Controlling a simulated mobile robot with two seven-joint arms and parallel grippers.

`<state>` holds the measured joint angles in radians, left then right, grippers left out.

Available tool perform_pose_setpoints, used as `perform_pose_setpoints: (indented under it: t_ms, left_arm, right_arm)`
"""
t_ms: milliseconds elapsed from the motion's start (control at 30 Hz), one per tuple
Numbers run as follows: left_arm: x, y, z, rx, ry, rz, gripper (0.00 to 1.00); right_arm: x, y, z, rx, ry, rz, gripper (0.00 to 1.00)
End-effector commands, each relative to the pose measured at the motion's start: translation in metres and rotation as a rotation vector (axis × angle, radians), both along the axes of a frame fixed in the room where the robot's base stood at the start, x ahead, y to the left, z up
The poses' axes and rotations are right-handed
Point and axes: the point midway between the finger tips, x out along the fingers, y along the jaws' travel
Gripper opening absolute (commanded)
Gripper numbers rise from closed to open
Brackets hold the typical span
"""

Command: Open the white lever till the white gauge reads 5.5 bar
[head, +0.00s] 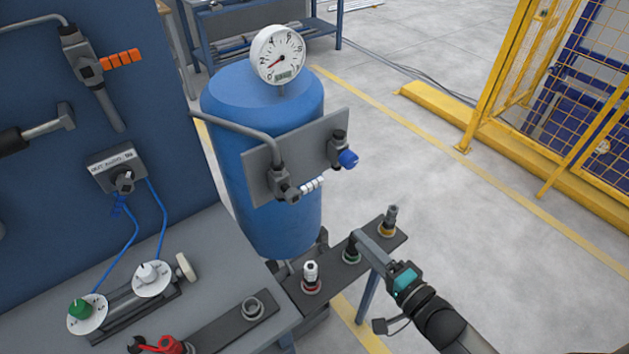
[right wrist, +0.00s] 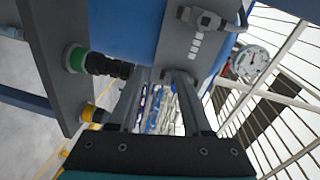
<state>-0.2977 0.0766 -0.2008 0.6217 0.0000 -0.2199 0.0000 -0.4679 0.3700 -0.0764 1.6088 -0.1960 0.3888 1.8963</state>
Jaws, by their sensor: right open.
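The white gauge (head: 278,55) stands on top of the blue tank (head: 262,90). Its red needle points to the lower left, near the low end of the dial; its small display is too small to read. The white lever (head: 312,186) is a ribbed handle on a grey valve at the panel's lower edge. In the right wrist view the lever (right wrist: 196,45) is beyond the fingers and the gauge (right wrist: 250,62) is at the right. My right gripper (head: 362,240) is open and empty, right of and below the lever, apart from it. My left gripper is not in view.
A blue-knobbed valve (head: 347,158) sticks out at the grey panel's right. Below, a dark shelf (head: 300,297) carries several fittings near my gripper. An orange lever (head: 121,58) hangs on the left wall. Dial knobs (head: 152,277) sit on the bench.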

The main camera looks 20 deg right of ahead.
Motion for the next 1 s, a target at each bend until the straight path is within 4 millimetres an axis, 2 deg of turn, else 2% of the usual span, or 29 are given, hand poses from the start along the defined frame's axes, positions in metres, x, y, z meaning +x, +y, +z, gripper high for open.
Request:
perform_pose_setpoints:
  t_ms: [33,100,233,467,1000]
  left_arm:
    - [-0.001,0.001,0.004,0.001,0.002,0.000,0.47]
    - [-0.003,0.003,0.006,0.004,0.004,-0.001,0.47]
    - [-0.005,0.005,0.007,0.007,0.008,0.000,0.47]
    - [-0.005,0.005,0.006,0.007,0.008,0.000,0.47]
    - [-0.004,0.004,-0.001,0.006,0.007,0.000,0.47]
  right_arm:
    - [0.002,0.003,0.019,0.048,-0.024,0.016,0.49]
    - [0.003,0.007,0.037,0.107,-0.046,0.034,0.49]
    - [0.005,0.011,0.052,0.163,-0.065,0.053,0.49]
    - [0.026,0.019,0.054,0.173,-0.070,0.056,0.49]
    - [0.111,0.050,0.053,0.171,-0.068,0.053,0.49]
